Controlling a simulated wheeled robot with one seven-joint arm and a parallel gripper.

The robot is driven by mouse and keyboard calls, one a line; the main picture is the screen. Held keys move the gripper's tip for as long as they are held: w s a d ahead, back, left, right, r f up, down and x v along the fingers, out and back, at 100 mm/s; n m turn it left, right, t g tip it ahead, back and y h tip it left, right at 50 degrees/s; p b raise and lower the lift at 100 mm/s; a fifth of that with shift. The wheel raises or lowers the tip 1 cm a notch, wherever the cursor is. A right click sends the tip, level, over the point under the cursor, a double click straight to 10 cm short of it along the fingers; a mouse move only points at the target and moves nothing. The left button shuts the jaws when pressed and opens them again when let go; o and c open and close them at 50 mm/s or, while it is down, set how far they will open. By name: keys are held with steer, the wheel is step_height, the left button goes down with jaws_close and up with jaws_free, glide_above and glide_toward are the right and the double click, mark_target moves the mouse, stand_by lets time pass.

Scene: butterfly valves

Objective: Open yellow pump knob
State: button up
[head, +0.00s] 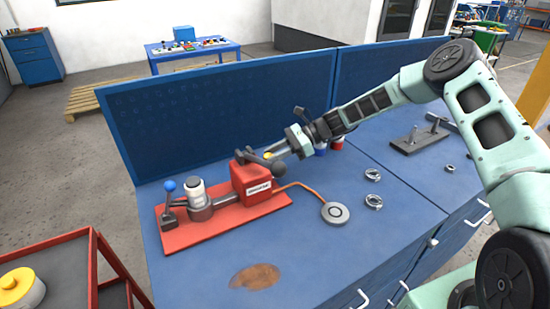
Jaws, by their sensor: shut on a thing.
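My gripper (262,157) is at the top right of this box, reaching in from the right. A small patch of the yellow pump knob (268,155) shows between the fingers, which are shut on it. Most of the knob is hidden by the fingers, so I cannot tell how far it is turned.
On the same plate are a white-topped cylinder (195,189) and a blue ball-topped lever (169,187). An orange hose runs to a grey disc (335,213). Metal rings (373,175) lie to the right. A blue panel (215,115) rises behind.

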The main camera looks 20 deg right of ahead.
steer(key=n+g+b, duration=0.3)
steer(key=w+n+g+b, duration=0.1)
steer(key=g+b, duration=0.1)
steer(key=shift+a+f+n+h, duration=0.1)
steer(key=shift+f+n+h, duration=0.2)
steer(key=shift+f+h, duration=0.1)
steer(key=n+g+b, duration=0.1)
steer(key=n+g+h+b, duration=0.1)
steer(key=n+g+b, duration=0.1)
steer(key=shift+w+a+r+h, duration=0.1)
steer(key=shift+w+r+h, duration=0.05)
steer(key=shift+r+h, duration=0.15)
steer(key=shift+r+n+g+b, duration=0.1)
steer(key=shift+n+g+b, duration=0.2)
steer(key=shift+g+b, duration=0.25)
steer(key=o, duration=0.7)
step_height(320, 180, up, 10)
steer(key=p, duration=0.1)
